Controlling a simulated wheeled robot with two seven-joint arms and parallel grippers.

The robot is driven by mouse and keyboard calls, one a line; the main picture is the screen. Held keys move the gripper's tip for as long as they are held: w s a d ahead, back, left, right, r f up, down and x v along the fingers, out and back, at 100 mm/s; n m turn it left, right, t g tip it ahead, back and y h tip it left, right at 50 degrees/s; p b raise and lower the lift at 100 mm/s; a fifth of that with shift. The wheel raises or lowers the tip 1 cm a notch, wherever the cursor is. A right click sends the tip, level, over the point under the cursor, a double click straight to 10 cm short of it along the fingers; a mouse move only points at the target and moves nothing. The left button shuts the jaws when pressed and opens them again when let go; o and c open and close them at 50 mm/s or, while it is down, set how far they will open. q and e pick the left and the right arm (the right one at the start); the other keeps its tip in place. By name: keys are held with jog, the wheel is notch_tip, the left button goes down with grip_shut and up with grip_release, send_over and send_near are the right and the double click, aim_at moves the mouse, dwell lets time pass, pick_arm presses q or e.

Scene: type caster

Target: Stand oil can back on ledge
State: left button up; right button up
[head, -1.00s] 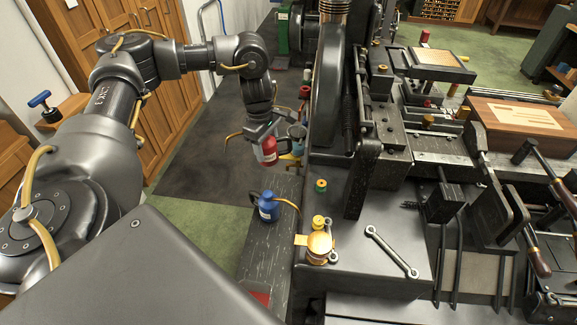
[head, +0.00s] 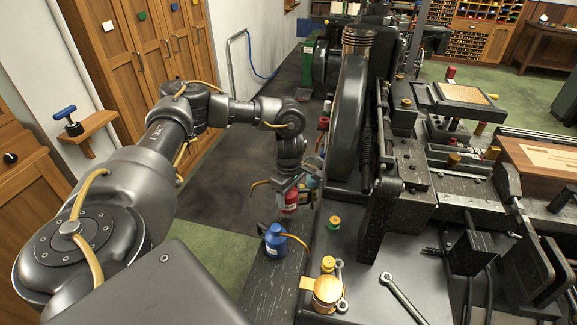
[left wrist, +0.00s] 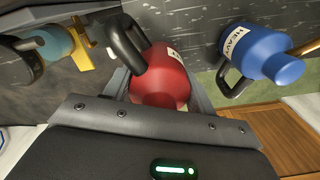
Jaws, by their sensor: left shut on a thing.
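My left gripper (head: 287,186) is shut on a red oil can (head: 289,201) with a dark handle and pale label. In the left wrist view the red can (left wrist: 160,82) sits between the fingers, handle toward the upper left. The dark ledge (head: 268,278) runs along the left side of the machine. The red can is by the far part of the ledge; I cannot tell whether its base touches. A blue oil can (head: 275,241) stands on the ledge nearer to me; its label reads HEAVY in the left wrist view (left wrist: 255,52). My right gripper is not in view.
A teal can (left wrist: 55,43) and a yellow part (left wrist: 83,52) are beside the red can. The large machine flywheel (head: 348,125) rises close to the right. A brass pot (head: 327,291) and wrench (head: 403,298) lie on the machine bed. Floor is clear left of the ledge.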

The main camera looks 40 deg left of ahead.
aim_at(288, 204)
pick_arm(q)
jog(key=shift+s+f, duration=0.1)
jog(key=shift+f, duration=0.2)
notch_tip(288, 204, down, 2)
jog(key=shift+f+p, duration=0.15)
jog(key=shift+p, duration=0.2)
jog(key=shift+f, duration=0.5)
jog(key=o, duration=1.1)
jog(key=shift+f, duration=0.1)
